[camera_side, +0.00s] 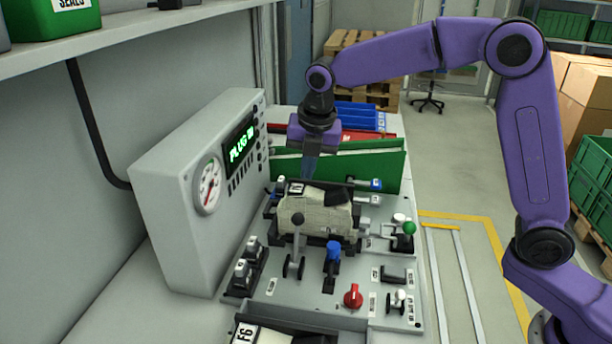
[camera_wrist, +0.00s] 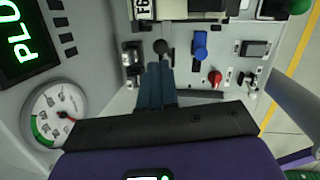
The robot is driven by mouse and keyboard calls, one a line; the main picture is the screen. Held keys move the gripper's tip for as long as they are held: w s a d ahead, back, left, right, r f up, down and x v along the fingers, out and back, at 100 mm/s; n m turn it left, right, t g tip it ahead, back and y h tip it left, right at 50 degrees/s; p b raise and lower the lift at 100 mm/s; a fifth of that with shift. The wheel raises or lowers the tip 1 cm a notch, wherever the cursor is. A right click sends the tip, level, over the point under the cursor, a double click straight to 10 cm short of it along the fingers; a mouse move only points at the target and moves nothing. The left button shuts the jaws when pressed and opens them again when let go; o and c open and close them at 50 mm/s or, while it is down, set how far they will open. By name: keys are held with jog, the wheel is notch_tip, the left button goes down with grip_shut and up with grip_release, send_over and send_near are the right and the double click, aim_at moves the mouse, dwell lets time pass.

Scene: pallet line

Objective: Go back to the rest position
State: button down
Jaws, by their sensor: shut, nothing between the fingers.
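My gripper (camera_side: 308,168) points down over the far side of the fixture panel (camera_side: 330,288), just behind a beige cylindrical part (camera_side: 316,213) with dark bands. In the wrist view my gripper's fingers (camera_wrist: 158,68) are together and empty. I cannot tell how far the fingertips are above the panel. My purple arm arches across from the right.
A grey console (camera_side: 185,160) with a gauge (camera_side: 207,186) and a lit green display (camera_side: 241,143) stands left. A green upright board (camera_side: 375,165) and blue bins (camera_side: 358,116) are behind. Levers and a red knob (camera_side: 353,296) stick up from the panel.

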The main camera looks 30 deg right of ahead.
dwell(0.3)
jog(key=s+d+f+m, duration=0.1)
jog(key=s+d+m, duration=0.3)
jog(key=s, duration=0.7)
jog(key=s+d+f+m+g, duration=0.1)
jog(key=s+d+m, duration=0.3)
jog(key=s, duration=0.8)
jog(key=s+d+f+m+g, duration=0.1)
jog(key=s+d+f+m, duration=0.1)
jog(key=s+d+m, duration=0.2)
jog(key=s+m, duration=0.3)
jog(key=s, duration=0.5)
jog(key=shift+s+f+m, duration=0.15)
jog(key=shift+f+m, duration=0.15)
jog(key=shift+m, duration=0.1)
jog(key=shift+a, duration=0.1)
